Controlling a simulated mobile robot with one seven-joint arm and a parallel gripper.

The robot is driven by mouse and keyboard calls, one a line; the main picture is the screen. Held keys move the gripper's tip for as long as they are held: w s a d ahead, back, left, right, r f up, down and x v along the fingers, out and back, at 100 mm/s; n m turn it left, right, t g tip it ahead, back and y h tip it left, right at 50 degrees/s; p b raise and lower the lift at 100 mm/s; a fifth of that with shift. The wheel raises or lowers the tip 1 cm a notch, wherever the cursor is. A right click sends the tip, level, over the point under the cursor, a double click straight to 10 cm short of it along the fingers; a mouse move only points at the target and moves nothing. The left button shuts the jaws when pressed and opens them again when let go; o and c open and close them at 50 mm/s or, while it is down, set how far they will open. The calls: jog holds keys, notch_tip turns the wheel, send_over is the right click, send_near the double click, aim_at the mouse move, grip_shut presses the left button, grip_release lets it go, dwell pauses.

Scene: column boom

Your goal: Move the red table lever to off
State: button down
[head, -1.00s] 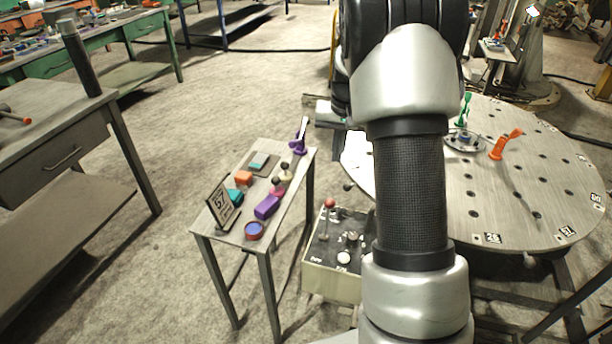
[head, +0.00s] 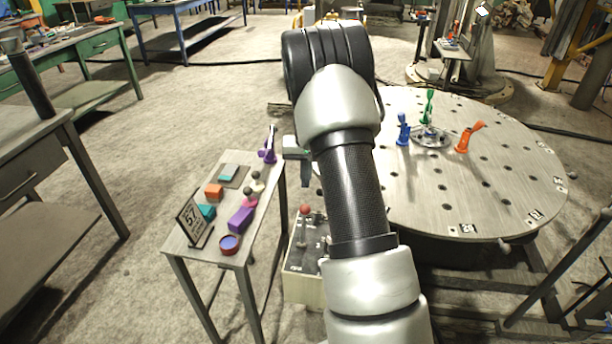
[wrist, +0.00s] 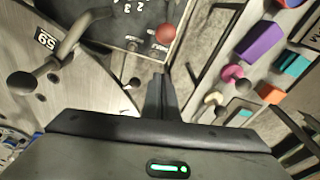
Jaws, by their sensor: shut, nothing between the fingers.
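The red-knobbed lever (head: 305,209) stands on the dark top of a pale control box (head: 303,289), between the small side table and the round table. Its stem rises from the box's left part in the head view. In the wrist view the red knob (wrist: 165,33) is just beyond my fingertips, apart from them in the picture; the gap in depth is unclear. My gripper (wrist: 161,82) is shut and empty, pointing toward the box. My arm hides the right part of the box in the head view. The markings by the lever are too small to read surely.
The side table (head: 180,244) holds a purple clamp (head: 269,146), coloured blocks, small knobs and a 57 sign (head: 192,220). The round holed table (head: 470,190) carries blue, green and orange clamps. A black-knobbed handle (wrist: 21,82) juts near the box in the wrist view.

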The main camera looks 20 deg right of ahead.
aim_at(304, 225)
jog(key=shift+s+a+f+b, duration=0.1)
jog(key=shift+s+a+f, duration=0.15)
jog(key=shift+s+f, duration=0.35)
jog(key=shift+s+a+f+b, duration=0.2)
jog(key=shift+s+f, duration=0.15)
jog(key=shift+f, duration=0.5)
jog(key=shift+s+a+f+b, duration=0.1)
jog(key=shift+s+a+f, duration=0.15)
jog(key=shift+s+f, duration=0.35)
jog(key=shift+w+f, duration=0.1)
